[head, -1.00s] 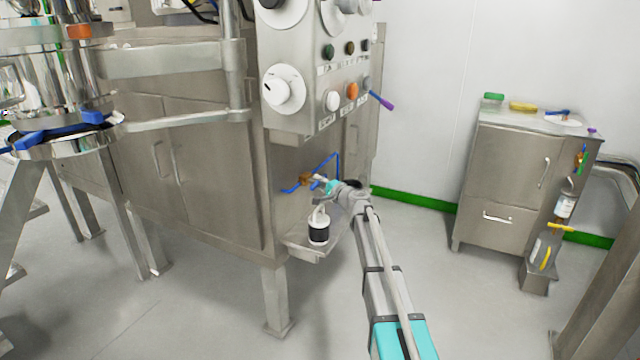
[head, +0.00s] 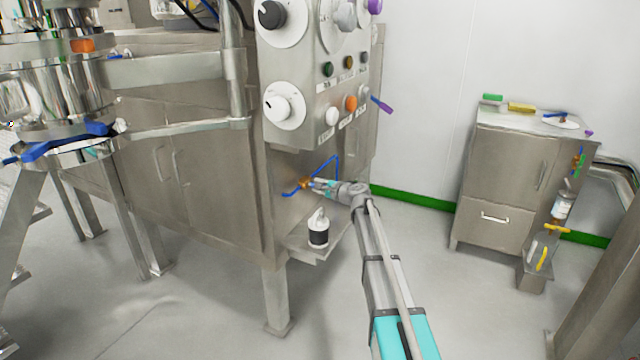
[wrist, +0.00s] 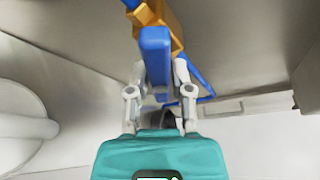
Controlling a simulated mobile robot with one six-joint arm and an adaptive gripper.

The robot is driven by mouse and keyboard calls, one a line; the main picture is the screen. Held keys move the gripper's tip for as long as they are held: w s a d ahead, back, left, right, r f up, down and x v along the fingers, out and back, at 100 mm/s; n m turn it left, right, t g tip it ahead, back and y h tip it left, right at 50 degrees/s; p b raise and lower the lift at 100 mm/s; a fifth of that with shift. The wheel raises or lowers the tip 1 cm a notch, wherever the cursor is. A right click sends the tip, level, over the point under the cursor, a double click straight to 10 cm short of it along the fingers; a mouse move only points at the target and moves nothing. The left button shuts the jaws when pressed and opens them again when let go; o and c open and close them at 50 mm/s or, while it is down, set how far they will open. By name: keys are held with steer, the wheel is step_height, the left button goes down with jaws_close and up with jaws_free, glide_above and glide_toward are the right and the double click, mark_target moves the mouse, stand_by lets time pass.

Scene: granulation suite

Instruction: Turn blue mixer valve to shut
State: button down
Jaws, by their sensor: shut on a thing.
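The blue mixer valve has a brass body (head: 305,183) below the control panel, with a blue handle (wrist: 155,58) that shows large in the wrist view. The brass body (wrist: 160,18) is at the top of that view. My gripper (head: 322,185) reaches in from the lower right to the valve. In the wrist view my gripper's (wrist: 158,82) two grey fingers are on either side of the blue handle, shut on it. The handle's near end lies between the fingers. The exact finger contact is small in the head view.
The control panel (head: 318,95) with knobs and buttons hangs above the valve. A white and black container (head: 318,230) stands on the small shelf just below my gripper. Blue tubing (head: 330,163) runs beside the valve. A steel cabinet (head: 510,165) stands at right, with clear floor between.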

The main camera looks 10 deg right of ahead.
steer(key=m+g+p, duration=0.2)
steer(key=m, duration=0.2)
steer(key=shift+y, duration=0.4)
steer(key=m+g+p, duration=0.1)
steer(key=m+g, duration=0.1)
steer(key=shift+m+y, duration=0.3)
steer(key=shift+m, duration=0.1)
steer(key=shift+s+a+m+g+y, duration=0.1)
steer(key=shift+m+g+y, duration=0.3)
steer(key=shift+m+g, duration=0.4)
steer(key=c, duration=0.5)
jaws_free()
steer(key=shift+c, duration=0.2)
